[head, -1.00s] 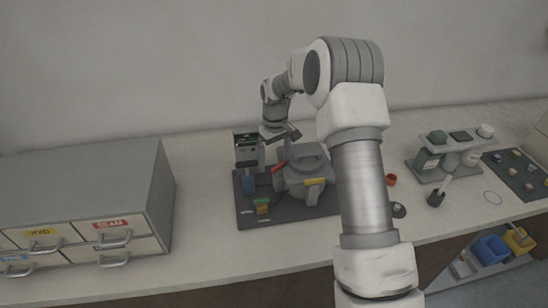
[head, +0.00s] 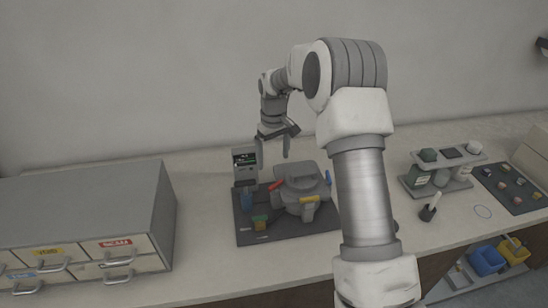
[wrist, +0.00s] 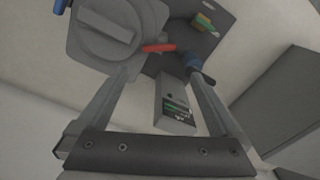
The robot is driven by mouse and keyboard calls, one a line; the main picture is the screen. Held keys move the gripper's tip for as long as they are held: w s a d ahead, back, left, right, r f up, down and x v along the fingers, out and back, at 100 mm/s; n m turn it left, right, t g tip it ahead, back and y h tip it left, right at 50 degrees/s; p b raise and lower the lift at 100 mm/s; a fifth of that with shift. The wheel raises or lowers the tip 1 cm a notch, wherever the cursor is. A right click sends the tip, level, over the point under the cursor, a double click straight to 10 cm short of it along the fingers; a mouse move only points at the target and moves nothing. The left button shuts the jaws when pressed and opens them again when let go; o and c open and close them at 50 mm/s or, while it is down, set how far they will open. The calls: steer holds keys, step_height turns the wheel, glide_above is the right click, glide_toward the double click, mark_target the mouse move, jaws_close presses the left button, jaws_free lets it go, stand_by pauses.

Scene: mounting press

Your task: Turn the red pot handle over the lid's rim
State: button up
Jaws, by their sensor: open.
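The red handle (head: 277,185) sticks out from the left side of the round grey pot, beside the lid (head: 303,172). In the wrist view the red handle (wrist: 159,48) points right, away from the lid (wrist: 105,28), with its inner end by the rim. My gripper (head: 273,158) is open and empty, above the handle in the head view. In the wrist view my gripper (wrist: 161,72) has its two fingers spread, with the handle showing beyond the gap between the tips. No contact with the handle shows.
A yellow handle (head: 309,199) and a blue handle (head: 328,178) are also on the pot. A grey display box (head: 245,166) and a blue item (head: 246,201) stand close on its left. Drawers (head: 85,220) are farther left. Clear counter lies between drawers and mat (head: 285,232).

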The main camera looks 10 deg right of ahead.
step_height(320, 180, up, 11)
steer(key=p, duration=0.6)
steer(key=shift+p, duration=0.35)
steer(key=shift+f, duration=0.1)
stand_by(0.4)
step_height(320, 180, up, 17)
steer(key=b, duration=0.1)
steer(key=shift+r, duration=0.2)
stand_by(0.4)
steer(key=shift+s, duration=0.1)
